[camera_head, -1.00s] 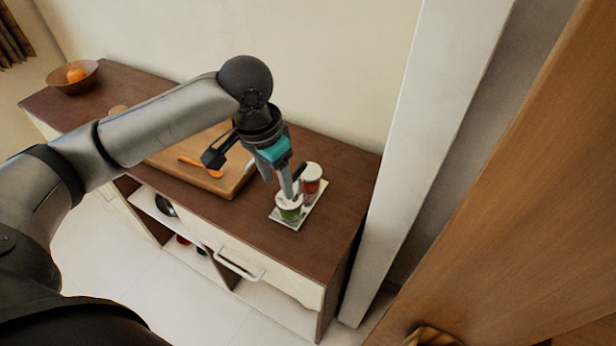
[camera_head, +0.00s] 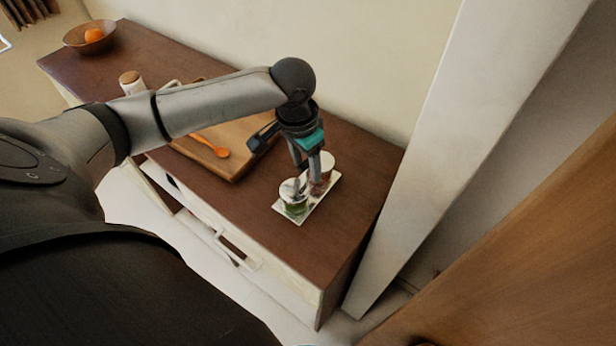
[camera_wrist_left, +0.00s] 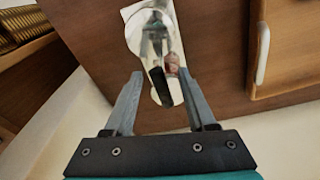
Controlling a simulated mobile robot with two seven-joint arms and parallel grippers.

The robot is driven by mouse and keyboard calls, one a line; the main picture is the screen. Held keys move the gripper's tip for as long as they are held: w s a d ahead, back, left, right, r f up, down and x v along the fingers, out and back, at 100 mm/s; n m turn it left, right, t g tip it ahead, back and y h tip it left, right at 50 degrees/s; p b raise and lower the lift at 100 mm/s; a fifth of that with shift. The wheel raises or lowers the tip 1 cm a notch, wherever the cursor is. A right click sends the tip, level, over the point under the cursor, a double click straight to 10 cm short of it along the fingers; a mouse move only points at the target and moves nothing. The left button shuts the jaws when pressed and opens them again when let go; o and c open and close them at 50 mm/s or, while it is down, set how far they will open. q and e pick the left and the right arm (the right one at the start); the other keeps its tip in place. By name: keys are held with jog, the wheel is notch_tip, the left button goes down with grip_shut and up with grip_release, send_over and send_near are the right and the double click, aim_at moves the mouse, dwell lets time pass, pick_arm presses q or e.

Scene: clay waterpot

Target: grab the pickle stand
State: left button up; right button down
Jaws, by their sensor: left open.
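The pickle stand (camera_head: 313,207) is a small white tray near the right end of the brown cabinet top. It holds a jar with green contents (camera_head: 293,206) at the front and a second white-lidded jar (camera_head: 327,162) behind it. My left gripper (camera_head: 309,183) points down over the stand, its fingers among the jars and partly hiding them. In the left wrist view my gripper (camera_wrist_left: 160,78) is open, and a dark upright piece (camera_wrist_left: 160,88) and reddish contents show between the fingers. Whether the fingers touch the stand I cannot tell. My right gripper is not in view.
A cutting board (camera_head: 238,160) with an orange spoon (camera_head: 212,147) lies left of the stand. A wooden bowl (camera_head: 90,38) with an orange fruit stands at the far left. A white pillar (camera_head: 430,150) rises beside the cabinet's right end. The cabinet top in front of the stand is clear.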

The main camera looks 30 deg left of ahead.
aim_at(308, 177)
pick_arm(q)
jog(key=shift+w+f+b, duration=0.25)
jog(key=shift+f+b, duration=0.1)
jog(key=shift+f, duration=1)
jog(key=shift+w+f+b, duration=0.25)
jog(key=shift+f+b, duration=0.05)
jog(key=shift+f, duration=1)
jog(key=shift+c, duration=0.3)
grip_shut()
jog(key=shift+w+r, duration=0.1)
